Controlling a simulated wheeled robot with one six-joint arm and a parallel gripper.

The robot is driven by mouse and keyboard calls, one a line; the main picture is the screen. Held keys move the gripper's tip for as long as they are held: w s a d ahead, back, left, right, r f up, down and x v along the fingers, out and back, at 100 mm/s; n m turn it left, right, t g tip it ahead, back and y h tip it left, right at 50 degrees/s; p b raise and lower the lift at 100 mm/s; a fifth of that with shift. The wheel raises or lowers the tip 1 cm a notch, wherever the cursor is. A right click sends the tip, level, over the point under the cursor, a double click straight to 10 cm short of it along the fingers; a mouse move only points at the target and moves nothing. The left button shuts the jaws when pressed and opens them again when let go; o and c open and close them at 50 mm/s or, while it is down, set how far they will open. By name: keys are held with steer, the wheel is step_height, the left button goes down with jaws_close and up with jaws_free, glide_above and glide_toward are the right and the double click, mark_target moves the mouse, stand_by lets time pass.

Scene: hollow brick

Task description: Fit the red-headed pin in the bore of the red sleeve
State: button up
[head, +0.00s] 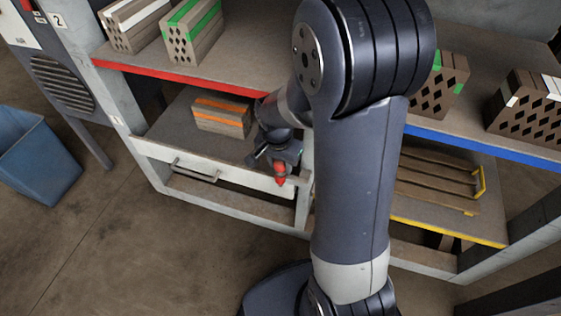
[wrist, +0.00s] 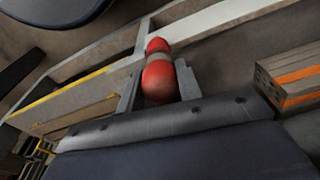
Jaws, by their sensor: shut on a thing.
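My gripper (head: 281,165) is shut on the red-headed pin (head: 280,180), in front of the lower left shelf, near its white front edge. In the wrist view the pin (wrist: 159,82) sits between the two grey fingers of my gripper (wrist: 159,88). It shows a large red rounded part close to the camera, a grey band, and a smaller red part beyond. In the head view the red part points down below the fingers. I cannot make out the red sleeve or its bore in either view.
An orange-striped brick (head: 222,117) lies on the lower left shelf, left of my gripper. Hollow bricks with green (head: 191,32) and white (head: 528,103) marks stand on the upper shelves. A slatted wooden rack (head: 435,180) is at lower right. A blue bin (head: 38,155) stands left; floor there is clear.

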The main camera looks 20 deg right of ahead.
steer(key=o, duration=1.1)
steer(key=r+p, duration=0.1)
steer(key=r, duration=0.2)
steer(key=r+p, duration=0.1)
steer(key=r, duration=0.3)
steer(key=s+a+r+p, duration=0.1)
steer(key=r, duration=0.2)
steer(key=shift+r, duration=0.4)
steer(key=shift+f, duration=0.1)
steer(key=f+b, duration=0.1)
steer(key=f, duration=0.2)
steer(key=f+b, duration=0.1)
steer(key=f, duration=0.3)
steer(key=w+d+f+b, duration=0.1)
steer(key=f, duration=0.2)
steer(key=shift+f, duration=0.35)
steer(key=shift+r, duration=0.3)
